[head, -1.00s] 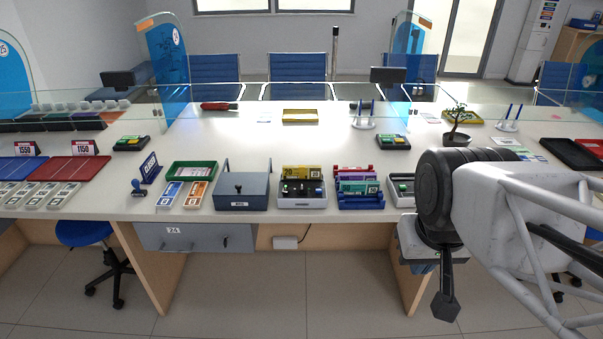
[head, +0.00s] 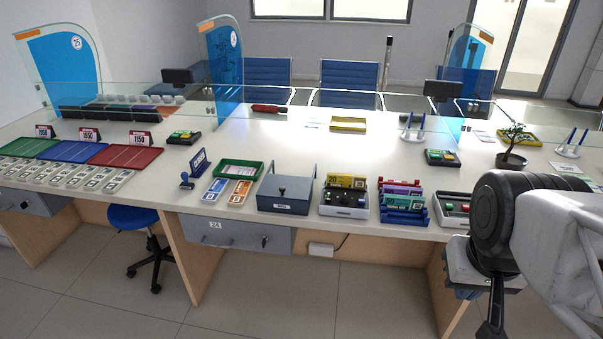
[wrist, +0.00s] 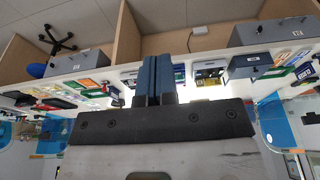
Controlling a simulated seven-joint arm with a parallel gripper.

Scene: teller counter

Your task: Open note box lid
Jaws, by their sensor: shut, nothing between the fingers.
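The note box (head: 286,194) is a blue-grey metal box with a small dark knob on top and a label on its front. It stands near the front edge of the counter, and its lid looks closed. In the wrist view, which is upside down, the box (wrist: 249,66) shows right of my gripper (wrist: 152,60). My gripper is shut and empty, its two blue-grey fingers together, well apart from the box. In the head view, my arm fills the lower right corner, far right of the box.
A green tray (head: 238,171) stands left of the box. A note and coin holder (head: 344,198) and a blue rack (head: 403,205) stand to its right. A grey drawer (head: 236,234) hangs under the counter (head: 350,140). A blue stool (head: 134,217) is on the floor.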

